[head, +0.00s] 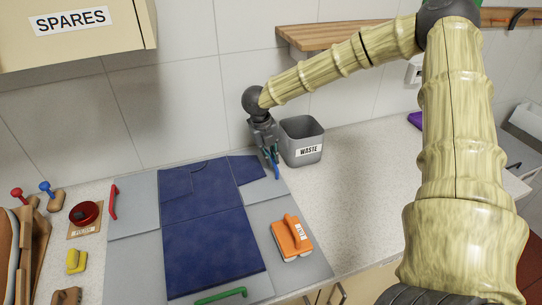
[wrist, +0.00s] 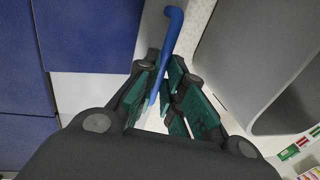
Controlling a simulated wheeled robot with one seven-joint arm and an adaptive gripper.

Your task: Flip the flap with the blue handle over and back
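The blue handle (wrist: 172,38) is at the right side of the folding board, on the grey flap (head: 262,190) under the shirt's right sleeve. It also shows in the head view (head: 276,170), partly covered by my gripper. My gripper (head: 270,153) points down at the handle. In the wrist view the green-padded fingers (wrist: 163,88) are close together with the blue bar between them, and they look shut on it. The dark blue shirt (head: 210,240) lies over the board, its right sleeve on the flap. The flap appears to lie flat.
A grey waste bin (head: 301,142) stands close to the right of my gripper. A red handle (head: 114,202) is at left, a green handle (head: 220,296) in front. The counter (head: 350,200) right of the board is clear.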

